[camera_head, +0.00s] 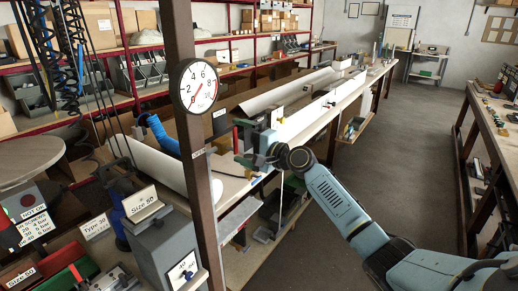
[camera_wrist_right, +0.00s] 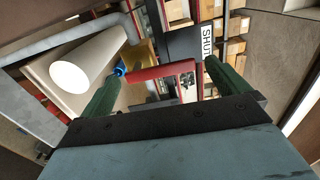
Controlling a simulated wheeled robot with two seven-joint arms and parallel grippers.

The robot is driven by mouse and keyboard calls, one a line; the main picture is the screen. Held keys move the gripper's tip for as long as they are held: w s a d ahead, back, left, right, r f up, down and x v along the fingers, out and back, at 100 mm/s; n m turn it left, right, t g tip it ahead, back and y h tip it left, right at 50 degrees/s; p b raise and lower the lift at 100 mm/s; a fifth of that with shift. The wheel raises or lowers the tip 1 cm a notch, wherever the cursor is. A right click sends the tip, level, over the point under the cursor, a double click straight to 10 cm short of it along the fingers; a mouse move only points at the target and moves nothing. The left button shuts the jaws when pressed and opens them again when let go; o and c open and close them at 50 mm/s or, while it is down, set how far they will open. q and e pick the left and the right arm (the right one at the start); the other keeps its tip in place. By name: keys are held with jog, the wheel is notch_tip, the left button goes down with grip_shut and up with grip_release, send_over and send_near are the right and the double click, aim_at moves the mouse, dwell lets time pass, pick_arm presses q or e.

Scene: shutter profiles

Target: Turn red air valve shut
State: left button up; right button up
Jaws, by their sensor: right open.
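The red valve handle (camera_wrist_right: 160,71) shows in the right wrist view as a red bar with a bent-down right end. It lies between the two dark green fingers of my right gripper (camera_wrist_right: 165,82), which are apart. I cannot tell whether either finger touches it. A dark plate with a white "SHUT" label (camera_wrist_right: 207,42) is just beyond the handle. In the head view my right gripper (camera_head: 245,150) is at the post side of the long bench, with a small red part (camera_head: 236,141) at its fingers. My left gripper is not in view.
A round pressure gauge (camera_head: 198,86) hangs on the brown post (camera_head: 190,130), close left of my right gripper. A white roll (camera_head: 160,168) lies on the long bench (camera_head: 300,128). The grey aisle floor (camera_head: 365,165) is clear on the right.

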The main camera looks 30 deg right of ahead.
jog(key=b+v, duration=0.2)
jog(key=v, duration=1)
jog(key=shift+s, duration=0.35)
jog(key=shift+d+f, duration=0.1)
